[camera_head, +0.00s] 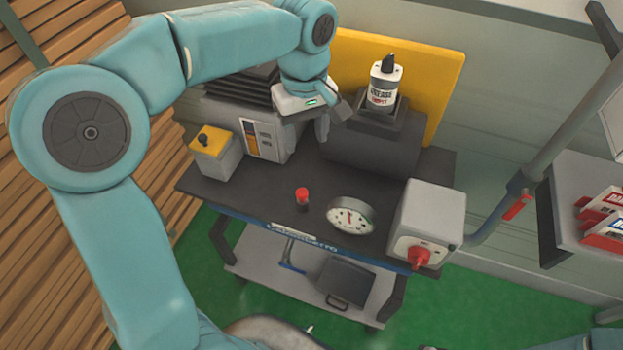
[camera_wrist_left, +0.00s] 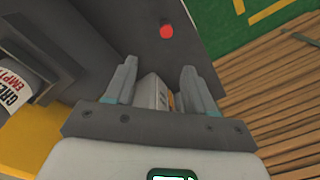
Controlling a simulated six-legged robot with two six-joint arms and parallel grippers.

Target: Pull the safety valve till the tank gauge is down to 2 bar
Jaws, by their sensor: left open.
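The safety valve (camera_head: 302,196), a small red-topped knob on a dark stem, stands upright on the dark bench top. Its red top also shows in the wrist view (camera_wrist_left: 166,31), beyond the fingertips. The round white tank gauge (camera_head: 350,215) is just right of it; its needle is visible but the scale is too small to read. My left gripper (camera_head: 333,114) is open and empty, above the back of the bench and apart from the valve. Its two fingers also show in the wrist view (camera_wrist_left: 158,80). My right gripper is not in view.
A grey box with a red rotary switch (camera_head: 428,225) stands right of the gauge. A yellow-topped box (camera_head: 213,150) is at the left. A grease bottle (camera_head: 383,85) stands on the dark tank (camera_head: 370,155) behind. Bare bench top surrounds the valve.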

